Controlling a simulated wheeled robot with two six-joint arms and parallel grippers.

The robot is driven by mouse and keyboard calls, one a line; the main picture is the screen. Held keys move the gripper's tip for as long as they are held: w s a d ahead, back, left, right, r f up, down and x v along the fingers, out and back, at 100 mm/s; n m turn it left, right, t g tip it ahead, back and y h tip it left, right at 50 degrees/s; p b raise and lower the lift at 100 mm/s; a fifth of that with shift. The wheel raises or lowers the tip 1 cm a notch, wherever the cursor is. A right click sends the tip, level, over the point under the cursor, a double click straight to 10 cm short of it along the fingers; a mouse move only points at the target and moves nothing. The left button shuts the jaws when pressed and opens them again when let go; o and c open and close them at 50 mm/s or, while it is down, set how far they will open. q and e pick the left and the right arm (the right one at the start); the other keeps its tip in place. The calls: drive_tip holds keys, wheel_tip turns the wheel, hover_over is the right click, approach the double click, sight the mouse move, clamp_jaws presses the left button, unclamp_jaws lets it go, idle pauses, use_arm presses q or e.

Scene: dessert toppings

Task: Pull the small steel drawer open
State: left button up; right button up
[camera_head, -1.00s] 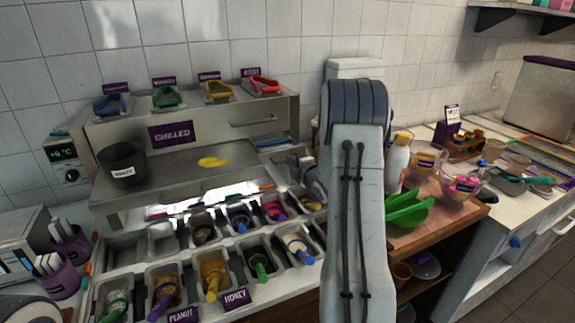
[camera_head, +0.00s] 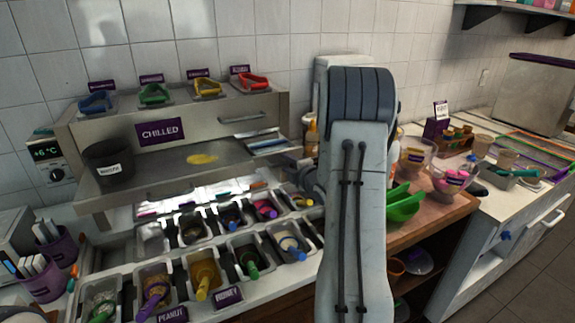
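The steel unit marked CHILLED (camera_head: 160,133) stands against the wall. My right arm rises through the middle of the view. My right gripper (camera_head: 294,164) is mostly hidden behind the forearm. A grey part of it shows just right of the steel shelf's right end, below and right of the handle and apart from it. Its fingers cannot be made out. My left gripper is not in view.
A steel shelf (camera_head: 130,185) juts out below the drawer, bearing a black tub (camera_head: 108,162), a yellow spill (camera_head: 202,159) and a flat silver tray (camera_head: 267,144) near its right end. Several topping tubs stand below. Green bowls (camera_head: 404,203) are right of my arm.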

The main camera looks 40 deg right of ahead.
drive_tip(key=b+v, duration=0.2)
drive_tip(key=v, duration=0.8)
drive_tip(key=shift+s, duration=0.2)
drive_tip(key=shift+r, duration=0.1)
